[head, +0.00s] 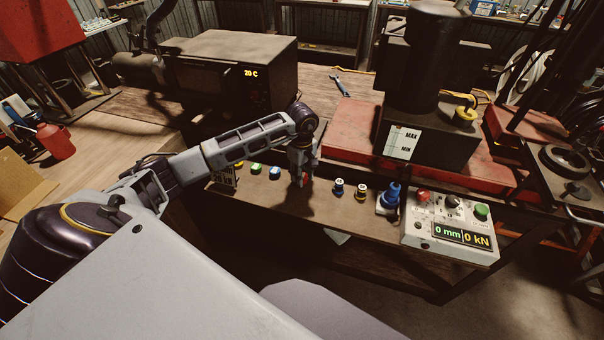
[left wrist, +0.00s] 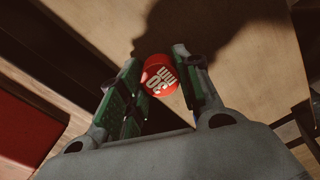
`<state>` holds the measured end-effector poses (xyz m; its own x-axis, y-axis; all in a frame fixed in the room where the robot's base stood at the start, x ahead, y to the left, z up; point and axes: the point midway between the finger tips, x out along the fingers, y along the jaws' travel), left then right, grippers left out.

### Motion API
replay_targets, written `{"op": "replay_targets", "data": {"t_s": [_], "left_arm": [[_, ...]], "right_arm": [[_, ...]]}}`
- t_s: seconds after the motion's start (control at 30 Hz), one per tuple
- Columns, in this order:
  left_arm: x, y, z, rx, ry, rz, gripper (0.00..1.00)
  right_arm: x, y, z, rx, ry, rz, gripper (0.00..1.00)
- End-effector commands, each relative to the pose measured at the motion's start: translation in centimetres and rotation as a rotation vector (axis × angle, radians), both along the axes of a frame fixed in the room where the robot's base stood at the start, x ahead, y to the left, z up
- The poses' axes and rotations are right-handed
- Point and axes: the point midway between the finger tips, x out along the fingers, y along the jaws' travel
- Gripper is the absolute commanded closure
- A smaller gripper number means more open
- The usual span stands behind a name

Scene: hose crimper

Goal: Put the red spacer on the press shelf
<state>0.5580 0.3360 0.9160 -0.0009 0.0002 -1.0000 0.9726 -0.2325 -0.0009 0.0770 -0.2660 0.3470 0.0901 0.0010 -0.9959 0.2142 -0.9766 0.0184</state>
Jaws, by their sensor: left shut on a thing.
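My left gripper (head: 301,178) points down over the front wooden ledge (head: 322,205), between two groups of small coloured spacers. In the left wrist view its green-padded fingers (left wrist: 160,88) are shut on the red spacer (left wrist: 159,76), a round red piece with white lettering on its top. The spacer sits between the fingertips, above a brown surface. I cannot tell whether it touches that surface. In the head view the fingers mostly hide the spacer. The dark press (head: 433,110) stands on a red base (head: 350,128) behind the ledge. My right gripper is not in view.
Green (head: 256,169) and blue (head: 275,172) spacers stand left of my gripper. Blue (head: 339,186) and yellow-marked (head: 361,190) ones stand right. A blue fitting (head: 390,197) and control box (head: 450,228) lie farther right. A dark oven (head: 235,70) is behind.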

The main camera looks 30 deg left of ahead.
Motion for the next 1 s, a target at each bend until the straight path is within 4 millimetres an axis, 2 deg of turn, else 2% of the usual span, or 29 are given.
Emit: {"op": "replay_targets", "data": {"t_s": [0.4, 0.43, 0.6, 1.0], "left_arm": [[0.06, 0.01, -0.28, 0.0, -0.002, 0.0, 1.0], [0.03, 0.0, -0.34, 0.0, -0.001, 0.0, 0.65], [0.03, -0.01, -0.27, 0.0, -0.001, 0.0, 0.44], [0.01, 0.0, -0.2, 0.0, 0.0, 0.0, 0.44]], "right_arm": [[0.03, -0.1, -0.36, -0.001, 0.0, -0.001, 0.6], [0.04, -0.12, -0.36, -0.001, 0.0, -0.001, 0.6], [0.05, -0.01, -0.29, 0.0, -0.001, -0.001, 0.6], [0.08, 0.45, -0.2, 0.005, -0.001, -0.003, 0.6]]}}
